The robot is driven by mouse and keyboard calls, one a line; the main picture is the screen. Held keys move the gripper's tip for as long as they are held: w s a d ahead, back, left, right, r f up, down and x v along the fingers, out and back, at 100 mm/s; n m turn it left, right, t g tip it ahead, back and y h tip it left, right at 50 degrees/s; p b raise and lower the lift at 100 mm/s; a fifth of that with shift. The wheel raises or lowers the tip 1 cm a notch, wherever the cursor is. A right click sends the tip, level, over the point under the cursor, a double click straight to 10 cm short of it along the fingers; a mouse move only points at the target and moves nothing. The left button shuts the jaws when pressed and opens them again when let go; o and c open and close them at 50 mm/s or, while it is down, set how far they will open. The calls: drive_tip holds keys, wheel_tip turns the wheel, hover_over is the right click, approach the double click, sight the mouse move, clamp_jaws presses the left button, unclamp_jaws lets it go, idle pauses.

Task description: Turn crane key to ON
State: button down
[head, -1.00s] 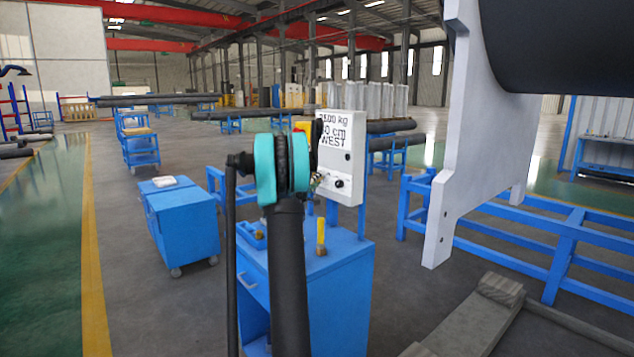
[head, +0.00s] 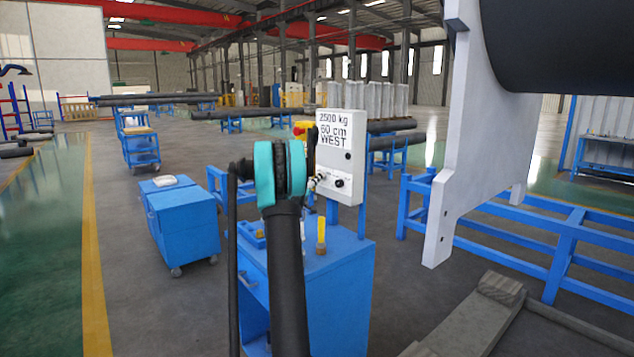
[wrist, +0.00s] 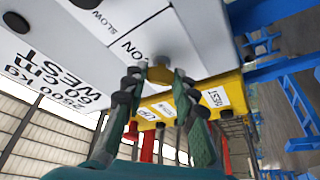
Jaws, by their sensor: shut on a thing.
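The white control box (head: 347,132) stands on a post above a blue cabinet in the head view, its front reading 2500 kg, 60 cm, WEST. In the wrist view the same box (wrist: 50,55) appears upside down, with ON and SLOW labels. The brass-coloured crane key (wrist: 164,74) sits at the box's lower edge, near the ON label. My gripper (wrist: 165,76) has its two dark ridged fingers on either side of the key and is shut on it. In the head view my arm hides most of the gripper; the key's exact angle is hard to tell.
A yellow pendant box (wrist: 185,103) with UP and WEST labels lies close behind the fingers. The blue cabinet (head: 345,285) carries a yellow-handled tool (head: 321,236). A large pale plate (head: 480,120) with a dark cylinder hangs at the right. Floor is open at the left.

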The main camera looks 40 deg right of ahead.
drive_tip(key=c, duration=1.2)
unclamp_jaws()
drive_tip(key=v, duration=1.2)
drive_tip(key=shift+s, duration=0.1)
